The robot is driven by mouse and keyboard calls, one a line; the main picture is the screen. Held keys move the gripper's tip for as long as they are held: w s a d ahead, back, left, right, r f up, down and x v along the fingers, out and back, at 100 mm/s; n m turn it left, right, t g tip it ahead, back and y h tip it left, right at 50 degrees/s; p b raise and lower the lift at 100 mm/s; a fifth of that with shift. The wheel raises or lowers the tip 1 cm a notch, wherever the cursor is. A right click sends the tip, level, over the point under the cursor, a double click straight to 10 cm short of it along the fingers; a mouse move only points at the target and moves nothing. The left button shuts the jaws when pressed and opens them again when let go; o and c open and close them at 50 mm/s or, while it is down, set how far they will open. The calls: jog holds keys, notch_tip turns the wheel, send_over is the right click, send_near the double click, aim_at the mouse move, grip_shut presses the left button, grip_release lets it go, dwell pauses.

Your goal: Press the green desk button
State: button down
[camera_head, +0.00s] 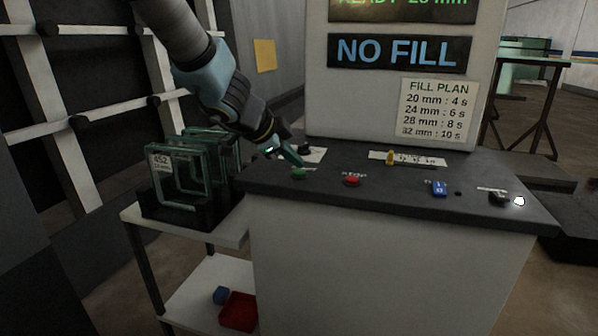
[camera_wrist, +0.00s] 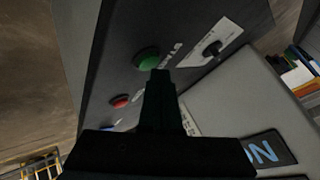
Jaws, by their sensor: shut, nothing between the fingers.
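The green button (camera_head: 299,174) sits near the left end of the dark desk top (camera_head: 400,188). It also shows in the wrist view (camera_wrist: 147,59) as a round green cap, just beyond my fingertips. My gripper (camera_head: 297,160) is shut and empty, with its fingertips close above the button. In the wrist view the closed fingers (camera_wrist: 159,76) point at the button's lower edge and overlap it slightly. I cannot tell whether they touch it. A red button (camera_head: 352,180) lies to the right of the green one, and it also shows in the wrist view (camera_wrist: 121,102).
A black knob (camera_head: 305,150) stands behind the green button. A yellow knob (camera_head: 390,157), a blue switch (camera_head: 439,188) and a black switch (camera_head: 498,197) sit farther right. A rack of glass panes (camera_head: 190,170) stands left of the desk. The "NO FILL" panel (camera_head: 400,52) rises behind.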

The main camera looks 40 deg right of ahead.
aim_at(294, 172)
jog(key=shift+f+b, duration=0.35)
jog(key=shift+f, duration=0.2)
dwell(0.7)
jog(key=shift+r, duration=0.1)
jog(key=shift+r+p, duration=0.9)
jog(key=shift+p, duration=0.25)
notch_tip(294, 172, up, 5)
jog(key=p, duration=0.5)
jog(key=shift+p, duration=0.4)
jog(key=shift+w, duration=0.1)
